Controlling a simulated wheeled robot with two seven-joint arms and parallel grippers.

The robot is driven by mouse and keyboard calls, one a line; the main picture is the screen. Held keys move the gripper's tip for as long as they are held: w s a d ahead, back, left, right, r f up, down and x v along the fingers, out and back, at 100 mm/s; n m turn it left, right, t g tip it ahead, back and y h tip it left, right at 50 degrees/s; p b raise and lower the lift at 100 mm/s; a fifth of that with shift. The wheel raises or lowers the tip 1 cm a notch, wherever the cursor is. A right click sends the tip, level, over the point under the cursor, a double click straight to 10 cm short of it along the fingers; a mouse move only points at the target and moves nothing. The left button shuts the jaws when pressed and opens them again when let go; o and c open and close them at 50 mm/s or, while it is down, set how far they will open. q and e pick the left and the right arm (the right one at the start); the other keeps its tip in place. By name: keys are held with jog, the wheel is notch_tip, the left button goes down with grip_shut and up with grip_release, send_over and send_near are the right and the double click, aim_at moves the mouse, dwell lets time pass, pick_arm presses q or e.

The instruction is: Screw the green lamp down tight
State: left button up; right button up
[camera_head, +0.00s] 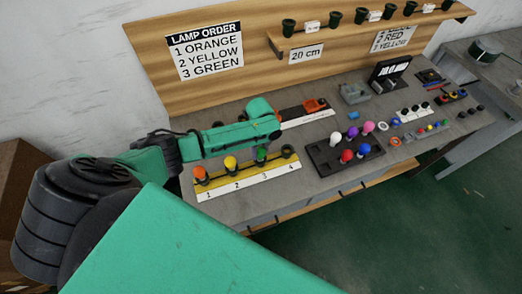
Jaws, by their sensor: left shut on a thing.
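A yellow strip (247,181) with numbered places 1 to 4 lies on the bench. An orange lamp (200,173) stands in the socket at 1 and a yellow lamp (230,163) in the one at 2. The green lamp (262,155) is upright at the socket at 3. The black socket (288,151) at 4 is empty. My left gripper (262,146) is over place 3, shut on the green lamp; its fingers are small and partly hidden by my arm. Whether the lamp is fully seated cannot be told. My right gripper is not in view.
A black tray (322,167) with red, blue, pink and purple lamps is right of the strip. A lamp order sign (205,52) lists orange, yellow, green. A shelf (375,30) with several dark cups is above. Small parts crowd the bench's right end.

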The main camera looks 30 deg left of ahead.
pick_arm(q)
jog(key=m, duration=0.8)
jog(key=shift+f+m+b, duration=0.1)
jog(key=shift+m+b, duration=0.2)
jog(key=shift+m, duration=0.1)
jog(key=o, duration=1.2)
